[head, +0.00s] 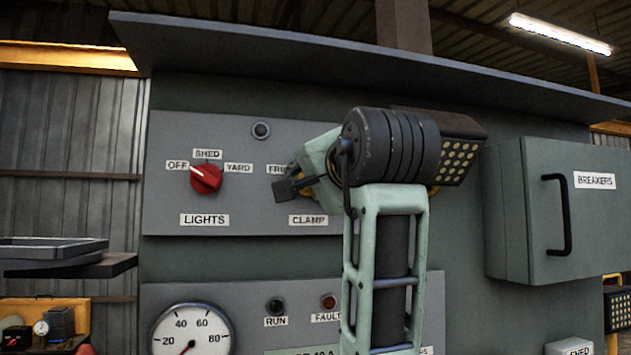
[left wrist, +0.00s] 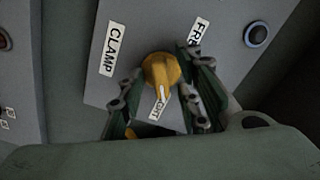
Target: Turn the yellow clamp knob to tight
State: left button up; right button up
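The yellow clamp knob (left wrist: 160,72) shows in the left wrist view. The white line on its handle points to the bottom of the picture, at a partly covered label ending in "GHT" (left wrist: 157,107). The CLAMP label (left wrist: 112,50) is left of the knob and the cut-off "FR" label (left wrist: 197,35) is above right. My left gripper (left wrist: 155,68) has its fingers apart on either side of the knob, with a narrow gap visible on the left; contact on the right is unclear. In the head view my left gripper (head: 312,182) and arm hide most of the knob. My right gripper is not in view.
A red lights knob (head: 206,178) is left of the clamp. A dark round button (head: 261,130) is above. A gauge (head: 190,335) and two lamps are below. The breakers box (head: 560,215) protrudes at right. A ledge (head: 330,45) overhangs the panel.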

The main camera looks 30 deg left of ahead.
pick_arm(q)
jog(key=v, duration=1.2)
